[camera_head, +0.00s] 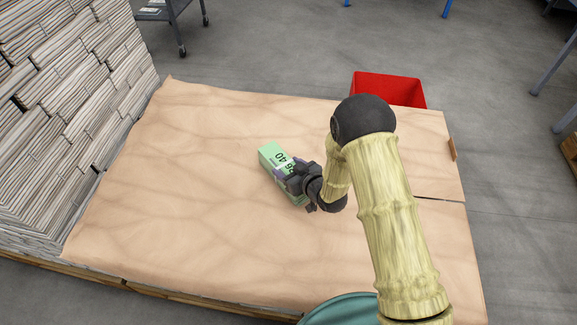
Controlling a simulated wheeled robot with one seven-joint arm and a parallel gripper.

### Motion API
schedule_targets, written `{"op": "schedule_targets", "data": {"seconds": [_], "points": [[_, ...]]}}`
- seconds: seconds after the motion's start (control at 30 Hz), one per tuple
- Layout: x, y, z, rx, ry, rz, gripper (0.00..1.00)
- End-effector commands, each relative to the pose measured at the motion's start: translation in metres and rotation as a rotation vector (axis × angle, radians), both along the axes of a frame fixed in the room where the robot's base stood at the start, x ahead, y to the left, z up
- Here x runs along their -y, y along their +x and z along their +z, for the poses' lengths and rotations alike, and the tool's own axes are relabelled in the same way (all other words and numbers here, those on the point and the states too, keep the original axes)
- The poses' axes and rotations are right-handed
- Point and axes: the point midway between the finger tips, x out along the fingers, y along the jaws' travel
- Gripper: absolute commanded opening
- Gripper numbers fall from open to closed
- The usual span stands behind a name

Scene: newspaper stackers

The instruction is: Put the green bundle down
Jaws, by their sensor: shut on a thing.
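The green bundle (271,153) is a small light-green block with dark printed figures on it. It is near the middle of the brown-paper-covered surface (200,190). My gripper (285,172) is shut on the bundle, coming in from the right with my arm behind it. The gripper hides part of the bundle's lower right side. I cannot tell whether the bundle touches the surface or is just above it.
Tall stacks of newspapers (60,110) stand along the left edge. A red bin (390,88) is behind the far right edge. A teal round object (340,311) is at the bottom edge. The surface left of the bundle is clear.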

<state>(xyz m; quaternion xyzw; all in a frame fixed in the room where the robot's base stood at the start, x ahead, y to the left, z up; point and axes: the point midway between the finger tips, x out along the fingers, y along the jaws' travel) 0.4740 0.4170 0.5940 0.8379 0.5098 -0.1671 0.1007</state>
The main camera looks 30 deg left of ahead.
Motion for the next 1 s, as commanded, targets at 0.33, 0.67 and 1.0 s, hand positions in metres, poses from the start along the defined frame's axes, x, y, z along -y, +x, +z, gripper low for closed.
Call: {"op": "schedule_targets", "data": {"seconds": [0.33, 0.67, 1.0], "points": [[0.000, 0.000, -0.003, 0.000, -0.001, 0.000, 0.83], [0.000, 0.000, 0.001, 0.000, 0.000, 0.000, 0.83], [0.038, -0.021, 0.020, -0.002, 0.000, 0.000, 0.83]]}}
